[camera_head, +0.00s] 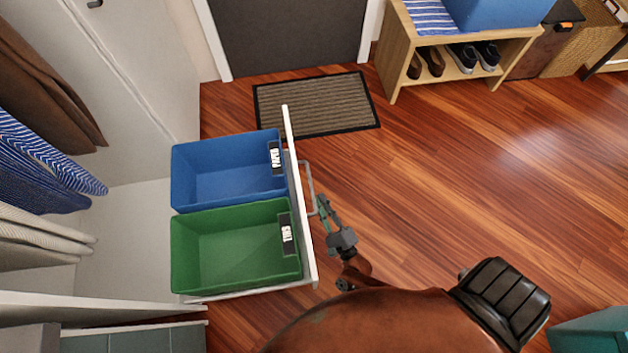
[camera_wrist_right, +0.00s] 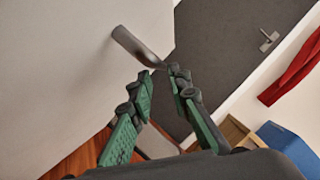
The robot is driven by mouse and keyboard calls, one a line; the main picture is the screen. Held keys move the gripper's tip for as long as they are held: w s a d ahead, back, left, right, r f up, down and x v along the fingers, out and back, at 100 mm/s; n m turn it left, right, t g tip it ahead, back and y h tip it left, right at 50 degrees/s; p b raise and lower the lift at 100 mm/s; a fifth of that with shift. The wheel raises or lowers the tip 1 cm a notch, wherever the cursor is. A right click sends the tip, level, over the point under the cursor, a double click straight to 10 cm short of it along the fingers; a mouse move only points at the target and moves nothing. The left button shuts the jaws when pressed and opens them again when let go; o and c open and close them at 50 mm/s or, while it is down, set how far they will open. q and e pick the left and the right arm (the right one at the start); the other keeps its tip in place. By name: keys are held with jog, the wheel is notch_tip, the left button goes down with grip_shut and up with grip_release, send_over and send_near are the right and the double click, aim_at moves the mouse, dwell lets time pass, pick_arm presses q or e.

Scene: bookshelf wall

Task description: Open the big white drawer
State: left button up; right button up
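The big white drawer (camera_head: 309,254) is pulled well out from the wardrobe at the left in the head view. It holds a blue bin labelled PAPER (camera_head: 225,170) and a green bin (camera_head: 235,250) with its own label. A grey bar handle (camera_head: 309,180) is on its front panel; it also shows in the right wrist view (camera_wrist_right: 136,46). My right gripper (camera_head: 322,206) is at the lower part of the handle. In the wrist view its fingers (camera_wrist_right: 160,78) are apart, with the handle just beyond the tips; contact is unclear. My left gripper is out of view.
Clothes (camera_head: 40,160) hang at the left above the drawer. A doormat (camera_head: 315,105) lies by the dark door (camera_head: 290,35). A wooden shoe bench (camera_head: 400,50) stands at the back. The wooden floor right of the drawer is largely clear.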

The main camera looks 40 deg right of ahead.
jog(key=shift+v, duration=2.8)
